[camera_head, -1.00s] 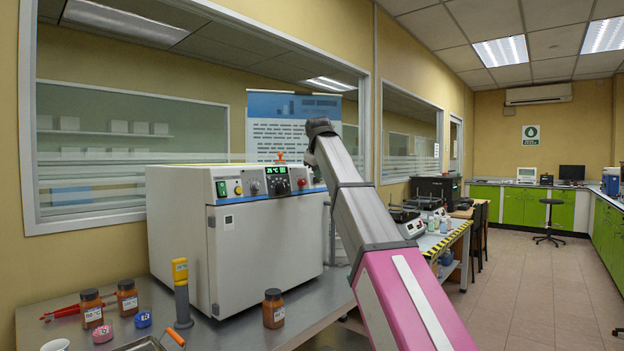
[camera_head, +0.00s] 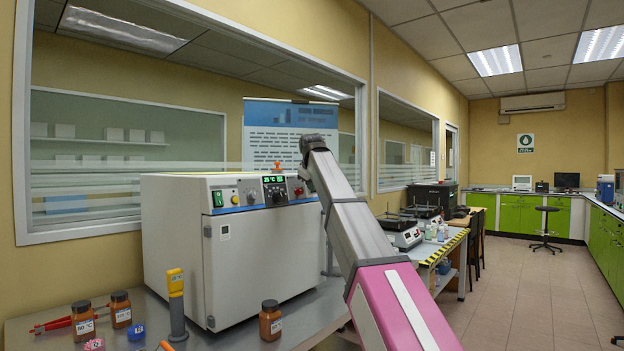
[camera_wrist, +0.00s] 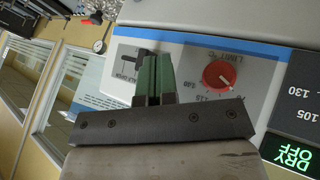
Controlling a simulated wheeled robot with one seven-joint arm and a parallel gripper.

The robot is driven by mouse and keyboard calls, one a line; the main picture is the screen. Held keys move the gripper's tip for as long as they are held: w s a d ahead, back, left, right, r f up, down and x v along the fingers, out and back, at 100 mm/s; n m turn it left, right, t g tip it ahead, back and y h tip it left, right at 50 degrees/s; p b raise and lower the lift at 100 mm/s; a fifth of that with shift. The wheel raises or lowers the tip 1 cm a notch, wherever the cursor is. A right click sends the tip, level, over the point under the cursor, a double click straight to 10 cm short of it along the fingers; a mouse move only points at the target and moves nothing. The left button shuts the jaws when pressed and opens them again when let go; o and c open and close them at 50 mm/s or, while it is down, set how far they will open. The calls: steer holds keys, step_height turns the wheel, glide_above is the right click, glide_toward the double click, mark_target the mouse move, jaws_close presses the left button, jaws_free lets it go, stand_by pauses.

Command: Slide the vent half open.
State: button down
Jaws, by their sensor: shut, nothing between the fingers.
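The white oven (camera_head: 225,225) stands on the bench in the head view, with its control panel along the upper front. A small orange piece (camera_head: 277,167) shows above its top; I cannot tell for sure if it is the vent's handle. In the wrist view, my gripper (camera_wrist: 155,62) is shut and empty. Its green fingers are in front of the panel (camera_wrist: 185,55), left of a red dial (camera_wrist: 218,75). They partly cover a small label, and whether they touch anything is unclear. My gripper is hidden in the head view.
Brown bottles (camera_head: 270,320), a yellow-handled tool (camera_head: 176,305) and small coloured caps stand on the metal bench before the oven. A window wall and a poster (camera_head: 290,120) are behind.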

steer(key=shift+w+f, duration=0.25)
steer(key=shift+f, duration=0.05)
steer(key=shift+w+d, duration=0.1)
steer(key=shift+w+d, duration=0.6)
steer(key=shift+w, duration=0.2)
